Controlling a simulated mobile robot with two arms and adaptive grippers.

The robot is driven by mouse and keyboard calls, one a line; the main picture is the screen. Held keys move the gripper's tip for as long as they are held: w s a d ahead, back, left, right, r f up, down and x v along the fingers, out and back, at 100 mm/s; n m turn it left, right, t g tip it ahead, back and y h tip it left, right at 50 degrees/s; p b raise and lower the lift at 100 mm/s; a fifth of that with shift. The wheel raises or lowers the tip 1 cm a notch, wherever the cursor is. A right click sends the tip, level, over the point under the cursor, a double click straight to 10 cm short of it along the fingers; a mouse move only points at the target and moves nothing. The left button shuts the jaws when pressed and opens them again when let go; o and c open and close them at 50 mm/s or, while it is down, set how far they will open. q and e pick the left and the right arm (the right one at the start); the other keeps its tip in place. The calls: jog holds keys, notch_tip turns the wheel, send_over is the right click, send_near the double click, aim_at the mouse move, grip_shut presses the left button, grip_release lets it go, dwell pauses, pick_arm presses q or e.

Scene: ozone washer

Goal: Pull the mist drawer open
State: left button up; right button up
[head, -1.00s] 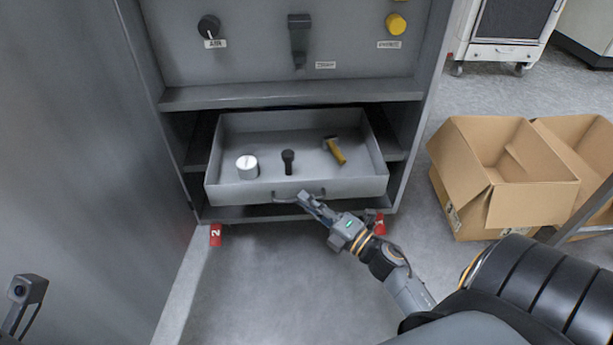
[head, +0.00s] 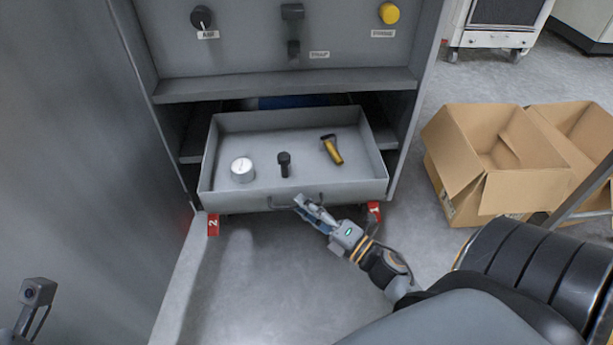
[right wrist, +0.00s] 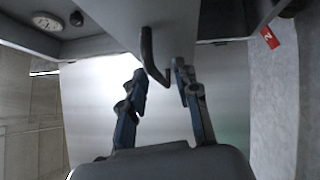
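The mist drawer (head: 290,193) is a grey open-topped tray, drawn well out of the lower bay of the grey cabinet. It holds a round white-faced gauge (head: 242,169), a black knobbed piece (head: 284,164) and a yellow-and-black piece (head: 332,150). My right gripper (head: 306,203) is at the drawer's front handle (head: 280,206). In the right wrist view, the dark bent handle (right wrist: 149,52) runs between the close-set fingertips of my right gripper (right wrist: 160,80); the exact contact is partly hidden.
The cabinet panel above carries a black knob (head: 202,17) and a yellow knob (head: 389,13). Red tags 2 (head: 213,225) and 1 (head: 374,212) are near the cabinet foot. Open cardboard boxes (head: 490,165) stand on the right. Floor before the drawer is clear.

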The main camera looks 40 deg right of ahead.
jog(key=shift+s, duration=0.1)
jog(key=v, duration=1.2)
jog(key=shift+f, duration=0.1)
dwell(0.3)
